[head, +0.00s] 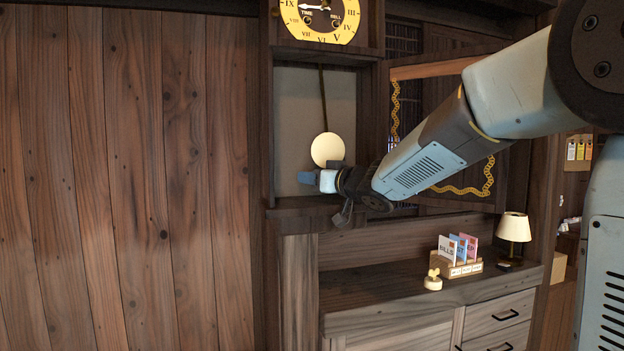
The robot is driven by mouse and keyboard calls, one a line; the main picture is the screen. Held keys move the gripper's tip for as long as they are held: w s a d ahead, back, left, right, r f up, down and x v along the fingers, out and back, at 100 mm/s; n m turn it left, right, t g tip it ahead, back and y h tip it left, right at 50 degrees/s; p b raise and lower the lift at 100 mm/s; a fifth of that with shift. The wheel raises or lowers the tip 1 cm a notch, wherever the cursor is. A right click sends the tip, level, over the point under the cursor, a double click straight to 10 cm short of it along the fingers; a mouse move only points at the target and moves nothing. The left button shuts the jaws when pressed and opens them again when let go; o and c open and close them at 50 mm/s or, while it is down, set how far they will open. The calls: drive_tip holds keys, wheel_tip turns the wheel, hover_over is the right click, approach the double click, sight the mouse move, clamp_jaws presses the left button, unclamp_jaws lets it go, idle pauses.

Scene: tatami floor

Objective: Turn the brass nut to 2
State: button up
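A wall clock with a yellow dial (319,20) hangs at the top middle, partly cut off by the frame. Below it, in an open case, a dark pendulum rod (323,98) ends in a round pale brass bob (327,149). I cannot make out the brass nut or its numbers; the area below the bob is covered by my gripper. My gripper (308,178) reaches in from the right and points left, just below the bob. Its blue-grey fingers are small in view, and whether they are apart or touching anything is unclear.
The glazed case door (490,178) with gold trim stands open on the right, behind my arm. Below is a wooden cabinet (400,290) with a card holder (460,268), a small brass object (433,280) and a lit lamp (514,228). Plank wall (130,180) fills the left.

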drive_tip(key=shift+o, duration=1.1)
